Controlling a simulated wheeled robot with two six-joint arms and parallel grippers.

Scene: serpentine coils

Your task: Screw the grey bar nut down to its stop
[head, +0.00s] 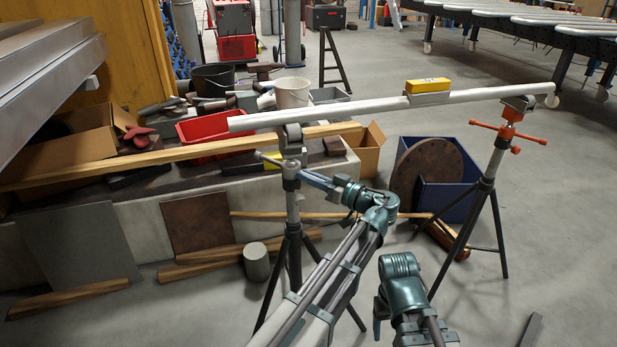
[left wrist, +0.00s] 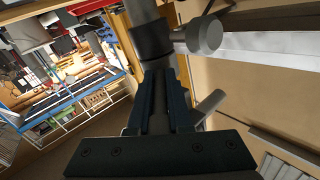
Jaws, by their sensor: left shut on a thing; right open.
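The grey bar nut (head: 290,172) sits on the left tripod stand (head: 294,215), below the roller head (head: 292,136) under the long pale pipe (head: 380,107). My right gripper (head: 378,317) is low in the head view, apart from the stand, partly hidden and open.
A second tripod (head: 484,195) with an orange bar nut (head: 508,131) carries the pipe's right side. A yellow level (head: 428,85) lies on the pipe. A cluttered bench with a red bin (head: 215,135) is behind. A blue bin (head: 440,195) stands between the tripods. Floor at right is mostly clear.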

